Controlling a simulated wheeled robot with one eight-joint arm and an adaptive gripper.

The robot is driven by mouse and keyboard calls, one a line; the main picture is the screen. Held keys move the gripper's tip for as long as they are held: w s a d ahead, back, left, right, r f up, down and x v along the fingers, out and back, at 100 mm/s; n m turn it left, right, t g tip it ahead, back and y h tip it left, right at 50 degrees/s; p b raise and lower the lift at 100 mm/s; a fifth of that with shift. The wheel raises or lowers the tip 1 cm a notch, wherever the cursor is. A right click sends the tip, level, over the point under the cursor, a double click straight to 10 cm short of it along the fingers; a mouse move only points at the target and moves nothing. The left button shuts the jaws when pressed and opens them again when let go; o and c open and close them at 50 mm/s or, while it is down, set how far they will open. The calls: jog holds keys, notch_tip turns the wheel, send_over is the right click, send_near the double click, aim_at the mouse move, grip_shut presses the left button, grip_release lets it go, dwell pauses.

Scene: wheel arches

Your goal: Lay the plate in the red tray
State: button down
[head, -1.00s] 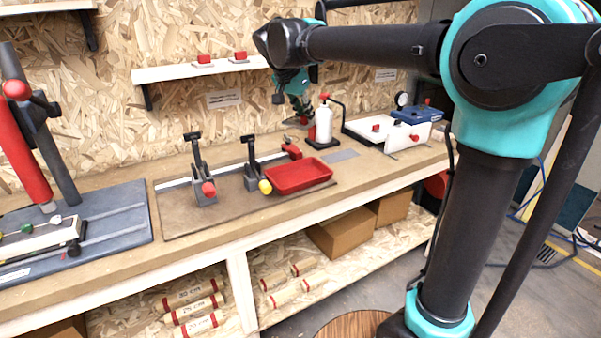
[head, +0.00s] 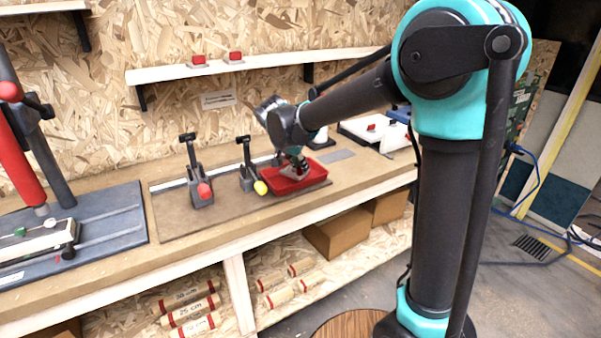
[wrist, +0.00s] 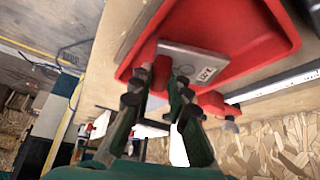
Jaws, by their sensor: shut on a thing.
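The plate (wrist: 195,62) is a small grey slab with a number label and a red grip block. My gripper (wrist: 163,82) is shut on the red block, and the fingers partly hide it. The red tray (wrist: 240,40) is shallow, and the plate shows against its floor near one end. I cannot tell whether the plate touches the floor. In the head view my gripper (head: 293,168) is low over the middle of the red tray (head: 315,181), which sits on the bench.
A toggle clamp with a yellow tip (head: 261,187) stands just left of the tray, and one with a red tip (head: 204,190) further left. A white board (head: 375,132) lies to the right at the back. A shelf (head: 250,65) runs along the wall above.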

jog(key=shift+f, duration=1.1)
jog(key=c, duration=1.7)
grip_release()
jog(key=shift+c, duration=0.2)
jog(key=v, duration=1.2)
jog(key=s+d+f+n, duration=0.1)
jog(key=s+d+f, duration=0.15)
jog(key=d, duration=0.35)
jog(key=s+d+f+n+g+y, duration=0.1)
jog(key=d+f, duration=0.3)
jog(key=d, duration=0.1)
jog(key=s+d+f+n, duration=0.1)
jog(key=s+d+f, duration=0.1)
jog(key=d+f, duration=0.3)
jog(key=s+d+f+n+y, duration=0.2)
jog(key=s+d+f+n, duration=0.1)
jog(key=s+d+f, duration=0.7)
jog(key=s+d, duration=0.1)
jog(key=s, duration=0.3)
jog(key=shift+f+n, duration=0.15)
jog(key=shift+n, duration=0.15)
